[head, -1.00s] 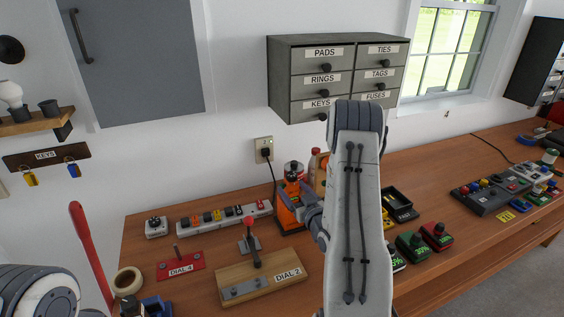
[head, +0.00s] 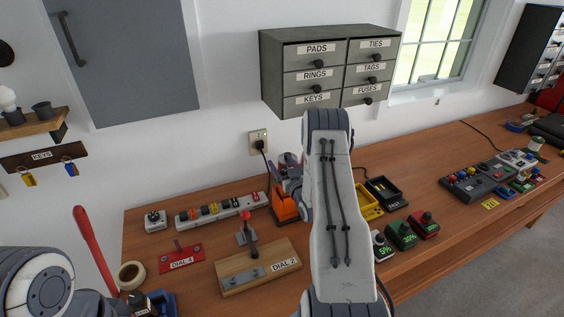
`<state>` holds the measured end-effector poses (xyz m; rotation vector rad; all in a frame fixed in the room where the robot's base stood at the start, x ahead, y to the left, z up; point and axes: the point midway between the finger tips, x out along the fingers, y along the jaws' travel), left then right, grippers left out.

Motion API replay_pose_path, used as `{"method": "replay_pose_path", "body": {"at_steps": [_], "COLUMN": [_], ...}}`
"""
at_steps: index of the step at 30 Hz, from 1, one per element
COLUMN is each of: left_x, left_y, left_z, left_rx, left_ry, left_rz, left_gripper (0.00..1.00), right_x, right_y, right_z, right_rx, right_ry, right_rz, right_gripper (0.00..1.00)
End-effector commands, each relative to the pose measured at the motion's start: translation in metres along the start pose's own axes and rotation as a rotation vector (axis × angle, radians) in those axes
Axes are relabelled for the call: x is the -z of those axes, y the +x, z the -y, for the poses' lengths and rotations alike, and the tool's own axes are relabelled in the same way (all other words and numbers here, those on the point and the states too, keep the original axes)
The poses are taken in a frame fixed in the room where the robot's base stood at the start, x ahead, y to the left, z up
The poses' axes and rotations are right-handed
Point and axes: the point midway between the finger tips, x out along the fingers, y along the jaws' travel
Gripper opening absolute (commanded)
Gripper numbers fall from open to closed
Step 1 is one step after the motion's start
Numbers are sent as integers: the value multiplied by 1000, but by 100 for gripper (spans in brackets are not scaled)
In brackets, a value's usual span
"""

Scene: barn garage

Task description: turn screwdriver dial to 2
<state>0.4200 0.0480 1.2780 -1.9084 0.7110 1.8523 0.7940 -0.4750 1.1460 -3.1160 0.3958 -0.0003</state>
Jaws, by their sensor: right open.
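An orange and black tool (head: 284,209), which looks like the screwdriver, stands upright at the back of the bench. Its upper part is largely covered by my right gripper, and my right forearm hides the area to its right. I cannot make out its dial or any numbers on it. My right gripper (head: 289,181) is open, at the height of the tool's upper part. I cannot tell whether it touches the tool. My left arm shows only at the lower left; its gripper is out of view.
In front are a wooden board with a lever marked DIAL 2 (head: 260,268) and a red plate marked DIAL 4 (head: 181,258). A power strip (head: 222,208) lies left of the tool. Green (head: 401,236) and red (head: 424,225) boxes stand right of my forearm. Drawers (head: 330,70) hang above.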

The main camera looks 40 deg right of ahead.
Motion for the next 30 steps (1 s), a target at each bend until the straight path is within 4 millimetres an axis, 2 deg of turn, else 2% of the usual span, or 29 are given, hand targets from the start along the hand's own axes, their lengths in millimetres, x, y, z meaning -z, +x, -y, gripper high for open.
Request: {"method": "replay_pose_path", "body": {"at_steps": [6, 8, 12, 13, 19, 30], "left_x": [0, 0, 0, 0, -1, -4], "left_y": [0, 0, 0, 0, 11, 69], "left_z": [0, 0, 0, 0, 1, 5], "left_rx": [0, 0, 0, 0, 0, 0], "left_ry": [0, 0, 0, 0, 0, -4], "left_rz": [0, 0, 0, 0, 0, 0], "left_gripper": [50, 50, 50, 50, 50, 50], "right_x": [0, 0, 0, 0, -3, -5], "right_y": [0, 0, 0, 0, 1, -1], "right_z": [0, 0, 0, 0, 0, 9], "right_rx": [0, 0, 0, 0, 33, 332], "right_ry": [0, 0, 0, 0, -1, -5], "right_rz": [0, 0, 0, 0, -4, -8], "right_gripper": [76, 57, 4, 0, 0, 0]}}
